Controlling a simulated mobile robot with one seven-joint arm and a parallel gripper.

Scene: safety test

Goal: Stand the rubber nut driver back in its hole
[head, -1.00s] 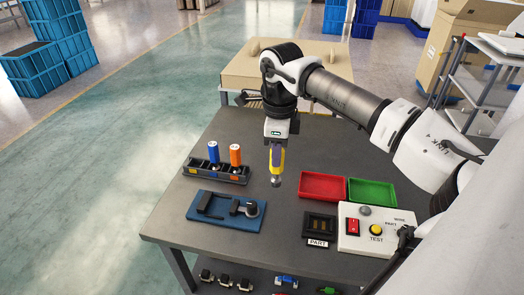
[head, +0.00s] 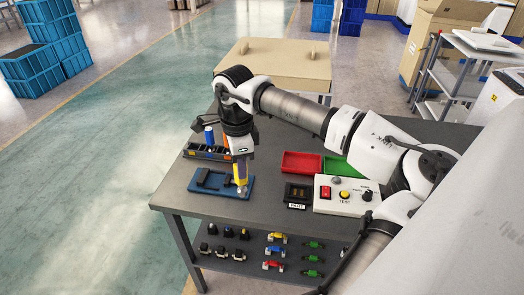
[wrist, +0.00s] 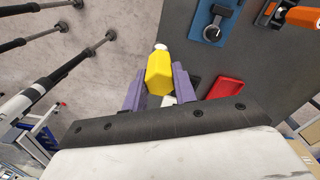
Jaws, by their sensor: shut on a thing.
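My gripper (head: 240,164) is shut on a yellow-handled driver (head: 241,176), its metal tip pointing down. In the wrist view the yellow handle (wrist: 159,78) sits between the purple fingers (wrist: 157,92). The black rack (head: 193,150) stands behind, with a blue-handled driver (head: 209,137) and an orange-handled one (wrist: 303,17) upright in it. My arm hides the rack's right part in the head view.
A red bin (head: 302,163) and a green bin (head: 338,167) stand to the right. In front are a black part fixture (head: 298,193) and a white test box (head: 340,207) with buttons. Several small parts lie on the lower shelf (head: 235,267). Bare table lies in front of the tray.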

